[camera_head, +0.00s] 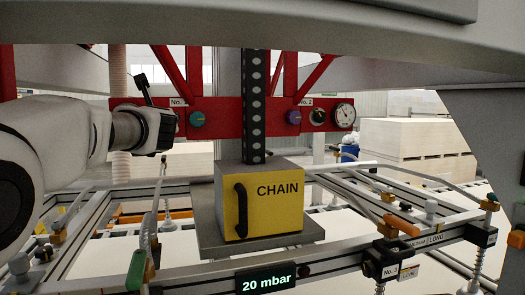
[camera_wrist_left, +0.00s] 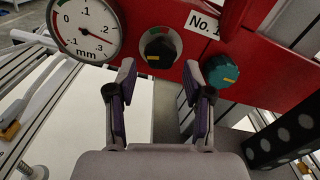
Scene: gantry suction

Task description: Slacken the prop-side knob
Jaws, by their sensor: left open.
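A red panel (camera_head: 225,112) carries several round knobs. In the left wrist view a black knob (camera_wrist_left: 158,48) with a yellow mark and a red-green scale sits left of the "No. 1" label (camera_wrist_left: 203,22). A teal knob (camera_wrist_left: 220,71) is right of it and also shows in the head view (camera_head: 197,119). In the head view a purple knob (camera_head: 294,117) and a black knob (camera_head: 317,117) are near "No. 2". No label says which is prop-side. My left gripper (camera_wrist_left: 160,76) is open and empty, its fingertips just below the left black knob. My right gripper is out of view.
A dial gauge (camera_wrist_left: 85,30) is left of the black knob. A black perforated column (camera_head: 254,105) rises from a yellow "CHAIN" box (camera_head: 262,203). A frame (camera_head: 345,256) with a "20 mbar" display (camera_head: 266,280) and several small handles lies below. Stacked boards (camera_head: 415,137) stand behind.

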